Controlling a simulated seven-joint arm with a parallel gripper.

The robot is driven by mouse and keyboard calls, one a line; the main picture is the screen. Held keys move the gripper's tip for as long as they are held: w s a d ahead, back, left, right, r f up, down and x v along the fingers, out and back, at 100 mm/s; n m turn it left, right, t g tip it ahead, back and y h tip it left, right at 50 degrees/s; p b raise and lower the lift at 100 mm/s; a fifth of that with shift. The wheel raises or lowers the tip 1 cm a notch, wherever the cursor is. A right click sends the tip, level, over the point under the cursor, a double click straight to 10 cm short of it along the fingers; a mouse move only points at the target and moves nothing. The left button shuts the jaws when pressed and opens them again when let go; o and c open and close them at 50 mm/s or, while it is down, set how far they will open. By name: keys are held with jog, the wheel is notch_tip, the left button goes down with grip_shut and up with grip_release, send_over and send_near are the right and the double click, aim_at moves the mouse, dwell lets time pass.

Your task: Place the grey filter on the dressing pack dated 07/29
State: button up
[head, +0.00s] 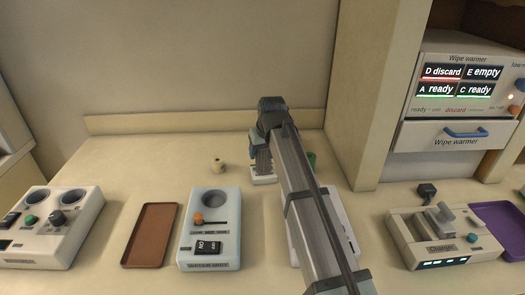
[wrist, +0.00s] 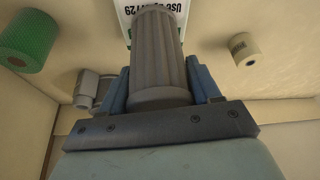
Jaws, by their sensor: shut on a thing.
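My gripper (wrist: 158,85) is shut on the grey filter (wrist: 157,55), a ribbed grey cylinder between its blue fingers. In the wrist view the white dressing pack (wrist: 126,12) lies just past the filter's far end. Its upside-down print reads "Use by" and ends in 29; the filter hides part of the date. In the head view my gripper (head: 261,160) points down over the white pack (head: 264,180) at the back of the counter. I cannot tell whether the filter touches the pack.
A cream roll (head: 217,165) stands left of the pack. A green roll (head: 312,160) is partly hidden behind my arm. In front are a pale blue device (head: 226,240), a brown tray (head: 150,235) and a charger (head: 440,236). The wipe warmer (head: 455,135) is at right.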

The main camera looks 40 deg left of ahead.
jog(key=shift+f, duration=0.1)
jog(key=o, duration=1.2)
jog(key=shift+c, duration=0.2)
jog(key=v, duration=1.2)
